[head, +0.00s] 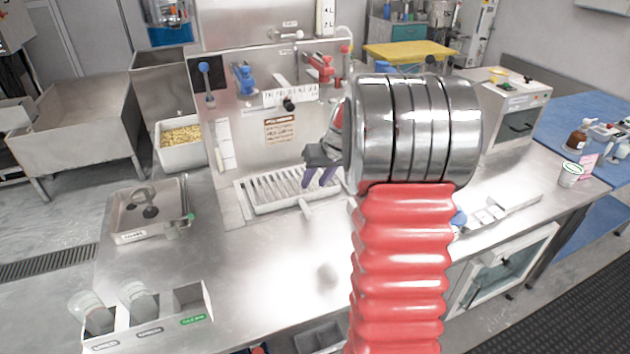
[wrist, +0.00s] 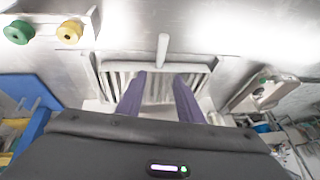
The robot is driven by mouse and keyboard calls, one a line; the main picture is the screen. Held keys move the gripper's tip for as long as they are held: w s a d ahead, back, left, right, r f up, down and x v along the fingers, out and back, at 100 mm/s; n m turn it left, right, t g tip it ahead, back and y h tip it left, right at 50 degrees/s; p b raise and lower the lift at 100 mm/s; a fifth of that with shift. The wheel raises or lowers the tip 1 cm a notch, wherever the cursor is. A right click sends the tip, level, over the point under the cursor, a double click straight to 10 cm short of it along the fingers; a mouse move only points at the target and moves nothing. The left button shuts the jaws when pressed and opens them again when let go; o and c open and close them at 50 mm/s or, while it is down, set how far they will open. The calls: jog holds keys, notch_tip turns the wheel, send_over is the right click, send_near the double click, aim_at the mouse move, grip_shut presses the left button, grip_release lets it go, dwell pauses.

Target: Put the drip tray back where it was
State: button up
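The drip tray (head: 262,196) is a pale, slotted tray at the foot of the steel grinder front, with a short handle (head: 306,207) pointing toward the counter's front. In the wrist view the drip tray (wrist: 205,68) lies below my fingers, its handle (wrist: 162,48) upright in the picture. My gripper (head: 319,180) has purple fingers, pointing down over the right part of the tray in the head view. In the wrist view my gripper (wrist: 160,78) is open, fingers apart with only slats between them. My arm hides the area right of the tray. I cannot tell whether the fingers touch the tray.
The grinder panel (head: 235,130) with blue and red levers rises behind the tray. A small sink-like steel box (head: 145,208) and a cup holder (head: 150,325) stand to the left. A bin of beans (head: 182,150) is behind. The counter (head: 255,265) before the tray is mostly clear.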

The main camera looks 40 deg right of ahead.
jog(key=s+a+r+n, duration=0.1)
jog(key=s+a+r, duration=0.35)
jog(key=a, duration=0.45)
jog(key=s+a+r+n, duration=0.1)
jog(key=s+a+r, duration=0.35)
jog(key=a, duration=0.45)
jog(key=s+a+r+n, duration=0.1)
jog(key=s+a, duration=1.1)
jog(key=s, duration=0.5)
jog(key=shift+s+a+h, duration=0.15)
jog(key=shift+h, duration=0.15)
